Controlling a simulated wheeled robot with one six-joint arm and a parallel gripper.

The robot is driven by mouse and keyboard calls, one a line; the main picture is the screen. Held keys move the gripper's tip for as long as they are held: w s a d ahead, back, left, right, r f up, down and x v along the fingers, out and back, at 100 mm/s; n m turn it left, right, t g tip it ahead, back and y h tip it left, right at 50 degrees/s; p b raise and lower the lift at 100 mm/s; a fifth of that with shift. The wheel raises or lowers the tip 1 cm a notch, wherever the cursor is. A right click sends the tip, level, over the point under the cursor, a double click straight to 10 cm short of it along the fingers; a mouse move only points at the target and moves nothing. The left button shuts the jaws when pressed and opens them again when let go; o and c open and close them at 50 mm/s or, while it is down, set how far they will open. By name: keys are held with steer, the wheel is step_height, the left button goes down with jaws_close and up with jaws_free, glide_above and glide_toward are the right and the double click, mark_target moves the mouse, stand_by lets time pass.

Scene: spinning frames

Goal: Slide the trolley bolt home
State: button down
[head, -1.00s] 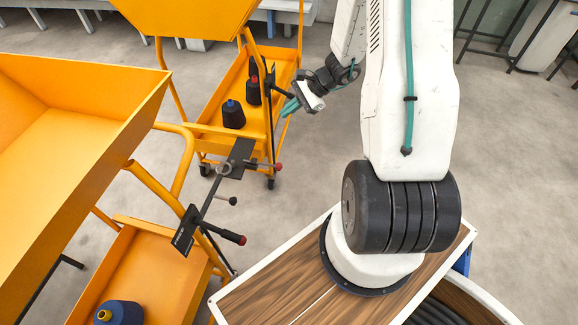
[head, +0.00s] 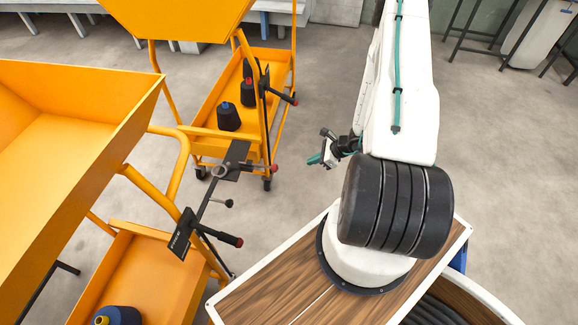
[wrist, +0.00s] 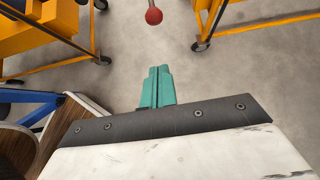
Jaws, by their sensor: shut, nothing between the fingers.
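The yellow trolley (head: 150,95) at the left carries a dark bolt assembly: a slanting bar (head: 207,200) between a far black plate (head: 236,155) and a near black plate (head: 181,236). One red-tipped handle (head: 272,169) sticks out at the far plate and another (head: 236,241) at the near plate. A black-knobbed lever (head: 228,203) sits between them. My gripper (head: 314,159) is to the right of the far handle, clear of it. Its teal fingers (wrist: 157,88) are together and empty. A red knob (wrist: 153,16) shows ahead of them in the wrist view; I cannot tell which handle it belongs to.
A second yellow trolley (head: 205,140) stands behind, with dark thread cones (head: 228,117) on its lower shelf and its own red-tipped handle (head: 293,99). Open grey floor (head: 290,205) lies between the trolleys and my base.

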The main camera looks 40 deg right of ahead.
steer(key=w+a+r+x, duration=0.1)
steer(key=r+x, duration=0.1)
steer(key=x, duration=1)
steer(key=shift+w+a+f, duration=0.25)
steer(key=shift+w+a, duration=0.05)
steer(key=shift+w, duration=0.25)
